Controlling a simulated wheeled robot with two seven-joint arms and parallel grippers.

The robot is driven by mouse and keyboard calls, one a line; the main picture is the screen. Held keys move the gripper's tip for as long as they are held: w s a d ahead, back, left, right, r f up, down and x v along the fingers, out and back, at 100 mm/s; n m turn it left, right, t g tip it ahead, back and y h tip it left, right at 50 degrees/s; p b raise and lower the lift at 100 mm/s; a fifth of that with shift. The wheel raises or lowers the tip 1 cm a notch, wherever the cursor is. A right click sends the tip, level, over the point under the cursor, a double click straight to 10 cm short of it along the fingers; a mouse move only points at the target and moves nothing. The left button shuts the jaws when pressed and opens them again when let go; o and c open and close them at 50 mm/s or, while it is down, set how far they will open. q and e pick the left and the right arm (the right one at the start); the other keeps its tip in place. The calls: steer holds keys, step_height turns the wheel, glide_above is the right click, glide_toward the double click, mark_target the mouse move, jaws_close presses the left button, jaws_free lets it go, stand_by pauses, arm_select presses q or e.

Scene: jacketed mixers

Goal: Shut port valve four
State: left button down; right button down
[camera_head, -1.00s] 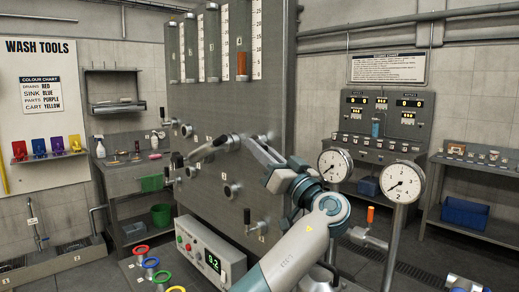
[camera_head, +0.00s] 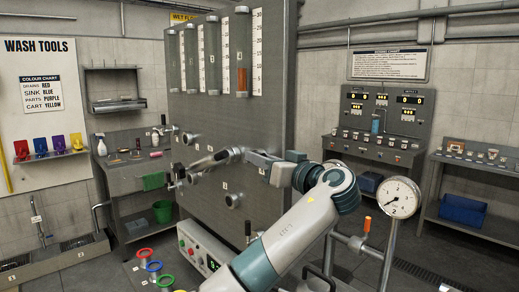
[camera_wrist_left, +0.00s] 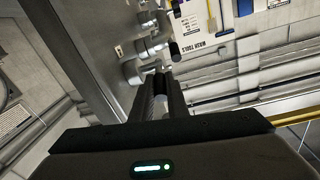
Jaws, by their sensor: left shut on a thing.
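A grey panel (camera_head: 205,110) carries several grey port valves with short stubs and handles. My left gripper (camera_head: 245,155) is at the panel's front, shut on the end of a grey valve handle (camera_head: 213,159) that points right, towards me. In the left wrist view, the fingers (camera_wrist_left: 160,88) close around a small grey handle end (camera_wrist_left: 159,70), with valve bodies (camera_wrist_left: 132,70) just beyond. Another port stub (camera_head: 233,200) sits lower on the panel. The small number labels are too blurred to tell which valve is held. My right gripper is not in view.
A control box (camera_head: 200,250) with buttons and a green display stands low before the panel. Coloured ring handwheels (camera_head: 153,265) are at the bottom left. A round gauge (camera_head: 400,197) stands on a post to the right of my arm. A sink bench (camera_head: 130,170) is at the left.

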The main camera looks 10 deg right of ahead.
arm_select(q)
steer(key=r+g+h+p, duration=0.1)
steer(key=p, duration=0.2)
steer(key=shift+w+a+r+g, duration=0.1)
steer(key=shift+w+r+g, duration=0.1)
steer(key=shift+g, duration=0.2)
steer(key=shift+f+g+p, duration=0.1)
steer(key=shift+g+p, duration=0.3)
steer(key=shift+p, duration=0.15)
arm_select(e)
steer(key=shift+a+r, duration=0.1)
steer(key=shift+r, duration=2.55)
arm_select(q)
steer(key=c, duration=2)
jaws_free()
steer(key=shift+w, duration=0.1)
